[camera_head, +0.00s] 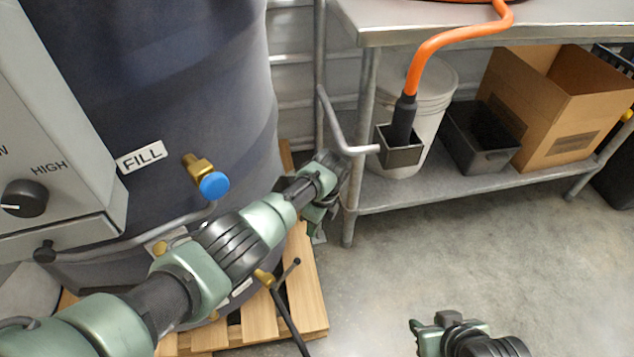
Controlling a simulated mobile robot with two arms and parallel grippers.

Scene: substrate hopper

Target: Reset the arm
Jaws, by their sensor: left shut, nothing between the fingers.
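My left arm reaches in from the lower left, across the front of the dark tank (160,70). Its gripper (332,172) is at the far end, beside the metal table's left leg, and is shut with nothing in it. The small fingertips are hard to make out against the leg. My right gripper (428,332) is low at the bottom edge, above bare floor. It is partly cut off by the frame, and its finger opening is unclear. No held object shows at it.
The tank has a FILL label (141,157) and a blue-capped brass valve (213,185), and stands on a wooden pallet (310,290). An orange hose (440,40) ends in a dark nozzle in a metal holder (402,155). A white bucket (436,100), black bin (478,140) and cardboard box (570,110) fill the lower shelf.

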